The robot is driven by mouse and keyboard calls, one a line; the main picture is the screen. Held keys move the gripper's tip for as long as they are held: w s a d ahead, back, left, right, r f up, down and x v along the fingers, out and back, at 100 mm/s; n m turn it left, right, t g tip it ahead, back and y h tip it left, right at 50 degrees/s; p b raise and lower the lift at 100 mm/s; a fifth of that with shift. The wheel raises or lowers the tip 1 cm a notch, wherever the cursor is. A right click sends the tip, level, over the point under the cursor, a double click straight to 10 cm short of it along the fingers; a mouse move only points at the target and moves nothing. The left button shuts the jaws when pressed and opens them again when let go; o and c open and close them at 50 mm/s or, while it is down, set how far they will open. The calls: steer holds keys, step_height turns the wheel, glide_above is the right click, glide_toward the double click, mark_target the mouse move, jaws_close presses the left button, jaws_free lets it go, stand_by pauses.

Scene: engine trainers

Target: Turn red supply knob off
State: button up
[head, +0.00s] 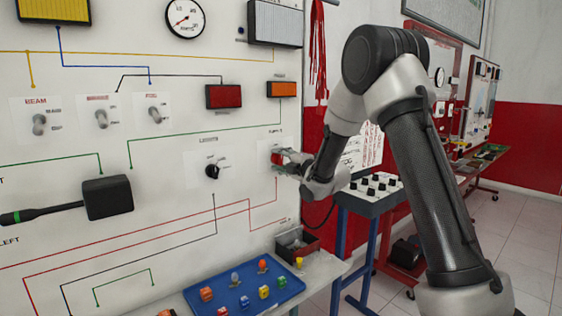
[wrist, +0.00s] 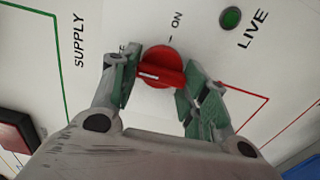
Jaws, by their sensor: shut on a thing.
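The red supply knob (wrist: 165,62) is on the white panel, between the two green-padded fingers of my gripper (wrist: 157,76) in the wrist view. The fingers are closed on its sides. A white mark on the knob points left in this picture, away from the "ON" label at upper right. The "SUPPLY" label is at left, and a green lamp (wrist: 230,18) marked "LIVE" is at upper right. Lettering by the left finger is mostly hidden. In the head view my gripper (head: 283,164) reaches the red knob (head: 276,156) at the panel's right side.
A black rotary knob (head: 212,171) sits left of my gripper on the panel. A small control bench (head: 372,200) stands behind my arm. Floor at right is clear.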

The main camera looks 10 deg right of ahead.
steer(key=shift+f, duration=0.1)
steer(key=o, duration=1)
steer(key=shift+s, duration=0.1)
steer(key=v, duration=1.1)
steer(key=shift+s+d, duration=0.25)
steer(key=shift+s, duration=0.1)
